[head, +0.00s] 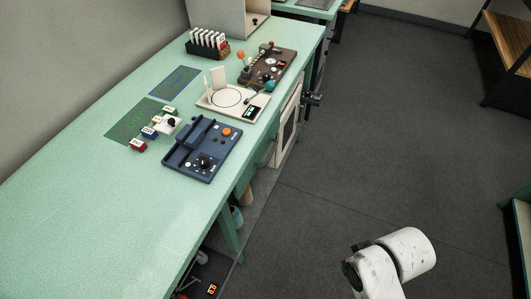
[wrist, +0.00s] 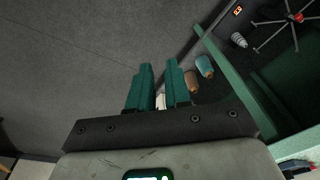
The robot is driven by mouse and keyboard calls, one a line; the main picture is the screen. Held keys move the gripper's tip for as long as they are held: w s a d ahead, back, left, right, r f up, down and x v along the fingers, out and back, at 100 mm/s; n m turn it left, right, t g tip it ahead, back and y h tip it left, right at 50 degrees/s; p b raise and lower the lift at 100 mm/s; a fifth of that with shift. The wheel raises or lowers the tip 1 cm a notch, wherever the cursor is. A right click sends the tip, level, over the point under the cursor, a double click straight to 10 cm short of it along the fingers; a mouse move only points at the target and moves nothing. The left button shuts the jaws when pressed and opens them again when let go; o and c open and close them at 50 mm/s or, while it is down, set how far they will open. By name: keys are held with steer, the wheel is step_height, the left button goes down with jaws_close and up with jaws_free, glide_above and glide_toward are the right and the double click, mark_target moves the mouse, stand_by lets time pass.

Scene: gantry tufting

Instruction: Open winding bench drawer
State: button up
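The winding bench, a long pale green table (head: 75,215), runs along the wall in the head view. No drawer front can be made out clearly; the bench's front side is mostly hidden below its top edge. My gripper (wrist: 158,85) shows in the wrist view with teal fingers, a narrow gap between them, and nothing clearly held. It does not show in the head view, where only my white arm link is seen at the bottom right, apart from the bench. Green bench framing (wrist: 228,75) lies to the right of the fingers.
A blue control box (head: 185,165), a white plate device (head: 222,103) and a brown panel (head: 283,62) stand on the bench. A brown cone (wrist: 193,84) and a teal cone (wrist: 205,66) stand low beside the frame. The dark floor (head: 400,120) right of the bench is clear.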

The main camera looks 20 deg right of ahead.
steer(key=o, duration=0.3)
steer(key=w+a+f+t+y+b, duration=0.1)
steer(key=w+f+b, duration=0.1)
steer(key=w+f, duration=0.1)
steer(key=w+a+f+m+t+y+b, duration=0.1)
steer(key=w+a+f+y+b, duration=0.1)
steer(key=w+f, duration=0.1)
steer(key=w+a+f+t+y+b, duration=0.1)
steer(key=w+a+f+b, duration=0.1)
steer(key=w+f, duration=0.1)
steer(key=shift+w+a+y, duration=0.1)
steer(key=shift+w+y, duration=0.2)
steer(key=shift+w, duration=0.5)
steer(key=shift+o, duration=0.2)
steer(key=w+f+m+t+y+b, duration=0.1)
steer(key=w+m+t+y+b, duration=0.45)
steer(key=w, duration=0.85)
steer(key=w+d+r+m+t+h+b, duration=0.25)
steer(key=w+d+m+t+b, duration=0.35)
steer(key=t, duration=0.3)
steer(key=w+a+r+m, duration=0.1)
steer(key=w+a, duration=0.3)
steer(key=w, duration=0.6)
steer(key=shift+a+r+h, duration=0.3)
steer(key=shift+a+h, duration=0.1)
steer(key=shift+g, duration=0.25)
steer(key=shift+c, duration=0.5)
steer(key=shift+s, duration=0.1)
jaws_close()
